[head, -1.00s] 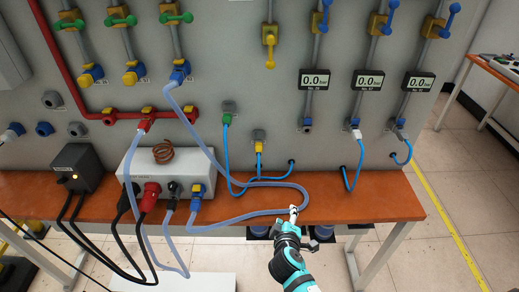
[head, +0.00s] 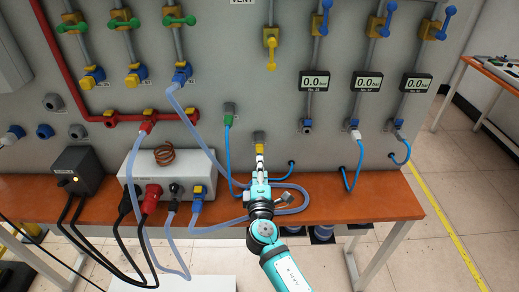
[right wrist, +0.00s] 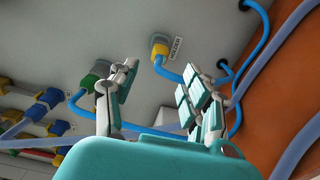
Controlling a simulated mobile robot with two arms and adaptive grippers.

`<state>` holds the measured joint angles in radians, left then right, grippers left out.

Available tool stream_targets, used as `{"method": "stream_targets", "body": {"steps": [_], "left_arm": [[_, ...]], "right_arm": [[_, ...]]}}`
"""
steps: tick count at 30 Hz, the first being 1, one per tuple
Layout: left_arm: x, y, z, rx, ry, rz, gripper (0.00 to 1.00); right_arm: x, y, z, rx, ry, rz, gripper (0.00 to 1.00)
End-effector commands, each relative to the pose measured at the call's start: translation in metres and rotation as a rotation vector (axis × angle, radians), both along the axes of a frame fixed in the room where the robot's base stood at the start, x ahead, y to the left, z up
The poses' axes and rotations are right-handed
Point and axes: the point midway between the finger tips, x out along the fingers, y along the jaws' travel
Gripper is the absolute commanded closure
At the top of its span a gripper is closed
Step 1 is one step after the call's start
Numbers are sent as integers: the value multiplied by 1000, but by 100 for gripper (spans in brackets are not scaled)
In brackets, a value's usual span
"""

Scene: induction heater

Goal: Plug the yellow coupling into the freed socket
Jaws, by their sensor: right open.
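The yellow coupling (head: 259,149) sits in a holder on the grey panel, with a blue hose running from it. It also shows in the right wrist view (right wrist: 161,50), beyond and between the finger tips. My right gripper (head: 260,168) is just below and in front of it in the head view. In the right wrist view its fingers (right wrist: 158,84) are spread with nothing between them. A socket with no hose (head: 307,126) is under the leftmost display; I cannot tell for certain that it is the freed one. My left gripper is not in view.
A green coupling (head: 228,112) with a blue hose is left of the yellow one. A pale hose loop (head: 295,190) lies on the orange bench (head: 375,197) beside my right arm. The heater box (head: 140,168) stands at left. The bench's right part is clear.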

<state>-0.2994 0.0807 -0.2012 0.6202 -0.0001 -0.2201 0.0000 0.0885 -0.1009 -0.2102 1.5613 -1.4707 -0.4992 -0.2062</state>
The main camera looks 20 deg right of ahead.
Motion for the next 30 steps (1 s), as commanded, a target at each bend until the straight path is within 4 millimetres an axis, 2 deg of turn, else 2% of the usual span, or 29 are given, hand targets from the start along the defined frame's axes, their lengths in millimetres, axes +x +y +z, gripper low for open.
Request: {"method": "stream_targets", "body": {"steps": [5, 13, 18, 24, 30], "left_arm": [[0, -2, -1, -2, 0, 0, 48], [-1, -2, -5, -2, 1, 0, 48], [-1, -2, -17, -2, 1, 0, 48], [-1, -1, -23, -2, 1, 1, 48], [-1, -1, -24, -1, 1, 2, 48]], "right_arm": [[12, -4, 0, 0, -1, -1, 52], [49, -15, 0, 1, -1, -1, 52], [70, -20, -2, 1, -2, -1, 52], [83, -24, -2, 1, 0, -1, 52], [86, -25, 0, 1, 0, -1, 52]]}}
